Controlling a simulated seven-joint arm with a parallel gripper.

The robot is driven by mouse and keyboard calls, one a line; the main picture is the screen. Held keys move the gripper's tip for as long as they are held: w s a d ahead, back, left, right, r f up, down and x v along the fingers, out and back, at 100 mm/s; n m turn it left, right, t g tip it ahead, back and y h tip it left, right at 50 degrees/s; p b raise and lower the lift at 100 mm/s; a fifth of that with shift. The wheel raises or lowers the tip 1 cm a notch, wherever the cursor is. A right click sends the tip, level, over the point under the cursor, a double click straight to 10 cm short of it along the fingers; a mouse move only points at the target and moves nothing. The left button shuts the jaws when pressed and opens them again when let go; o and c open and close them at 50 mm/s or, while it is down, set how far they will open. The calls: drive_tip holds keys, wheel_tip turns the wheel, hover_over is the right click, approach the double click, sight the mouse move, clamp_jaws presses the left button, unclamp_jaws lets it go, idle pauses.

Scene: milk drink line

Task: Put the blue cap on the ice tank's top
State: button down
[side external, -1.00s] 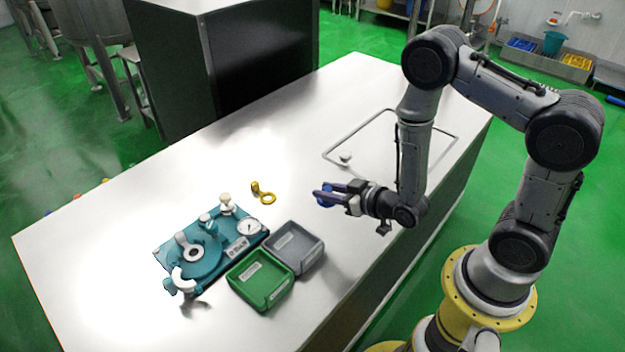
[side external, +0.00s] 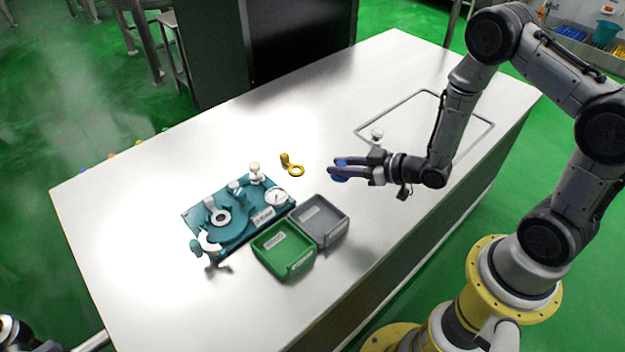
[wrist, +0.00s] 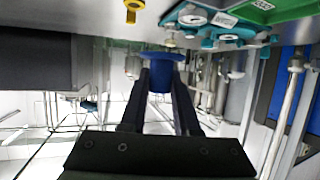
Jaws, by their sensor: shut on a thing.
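My gripper (side external: 337,170) is shut on the blue cap (side external: 342,178), holding it in the air above the table. In the wrist view the cap (wrist: 161,76) sits between the two dark fingers, its wide rim toward their tips. The teal unit (side external: 250,230) stands on the table to the left of and below my gripper in the side view. It has a round teal body with a pale ring (side external: 220,216) around a dark centre, which appears to be the ice tank's top. The cap is well apart from it. The unit also shows in the wrist view (wrist: 232,33).
A yellow ring piece (side external: 296,170) lies between my gripper and the unit. A green tray (side external: 300,266) and a grey tray (side external: 338,232) stand beside the unit. A white knob (side external: 377,133) is near the metal frame at the back.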

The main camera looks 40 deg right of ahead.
drive_tip(key=w+f, duration=0.2)
drive_tip(key=w, duration=0.2)
hover_over(313, 189)
drive_tip(key=s, duration=0.1)
wheel_tip(313, 189, down, 4)
drive_tip(key=shift+s+f, duration=0.1)
drive_tip(key=shift+f, duration=0.15)
drive_tip(key=shift+w+f, duration=0.55)
drive_tip(key=shift+f, duration=0.15)
drive_tip(key=shift+w+f, duration=0.1)
drive_tip(key=shift+f, duration=1.45)
drive_tip(key=shift+f, duration=0.15)
drive_tip(key=shift+f, duration=0.3)
drive_tip(key=shift+f, duration=0.15)
drive_tip(key=c, duration=0.6)
unclamp_jaws()
drive_tip(key=shift+f, duration=0.1)
drive_tip(key=shift+c, duration=0.2)
